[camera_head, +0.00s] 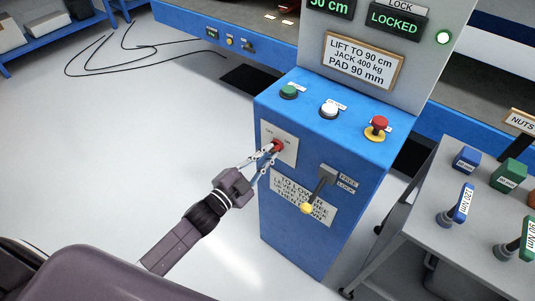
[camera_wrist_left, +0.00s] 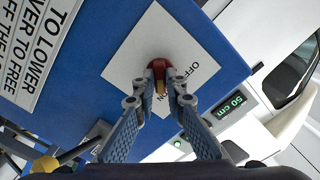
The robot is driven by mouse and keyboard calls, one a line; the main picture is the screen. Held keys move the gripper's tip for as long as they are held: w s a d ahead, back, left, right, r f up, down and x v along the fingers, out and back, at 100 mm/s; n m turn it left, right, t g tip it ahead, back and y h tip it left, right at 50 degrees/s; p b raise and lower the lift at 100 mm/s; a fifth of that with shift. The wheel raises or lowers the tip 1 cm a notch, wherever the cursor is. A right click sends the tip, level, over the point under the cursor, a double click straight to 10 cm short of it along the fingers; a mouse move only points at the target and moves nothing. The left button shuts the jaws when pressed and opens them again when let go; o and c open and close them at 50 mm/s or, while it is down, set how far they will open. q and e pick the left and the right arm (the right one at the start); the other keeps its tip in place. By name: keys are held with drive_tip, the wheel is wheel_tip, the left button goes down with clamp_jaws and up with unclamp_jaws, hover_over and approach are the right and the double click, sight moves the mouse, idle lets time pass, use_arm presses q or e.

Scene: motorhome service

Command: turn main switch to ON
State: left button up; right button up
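The main switch is a red knob (camera_head: 277,146) on a white plate (camera_head: 289,135) on the front of the blue control cabinet. In the left wrist view the red knob (camera_wrist_left: 163,66) shows a yellow mark, and the white plate (camera_wrist_left: 125,58) carries OFF and ON lettering, partly covered by a finger. My left gripper (camera_head: 271,151) reaches in from the left. In the left wrist view its fingers (camera_wrist_left: 163,82) close in on both sides of the knob and appear to grip it. Which label the knob points to is unclear. My right gripper is not in view.
A lever with a yellow ball (camera_head: 307,208) sticks out below right of the switch. Green (camera_head: 289,91), white (camera_head: 330,110) and red (camera_head: 378,124) buttons sit on the cabinet top. A grey cart (camera_head: 430,190) with tools stands at right. Open floor lies left; a cable (camera_head: 100,73) lies there.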

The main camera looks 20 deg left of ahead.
use_arm(q)
drive_tip(key=o, duration=0.4)
drive_tip(key=v, duration=1.2)
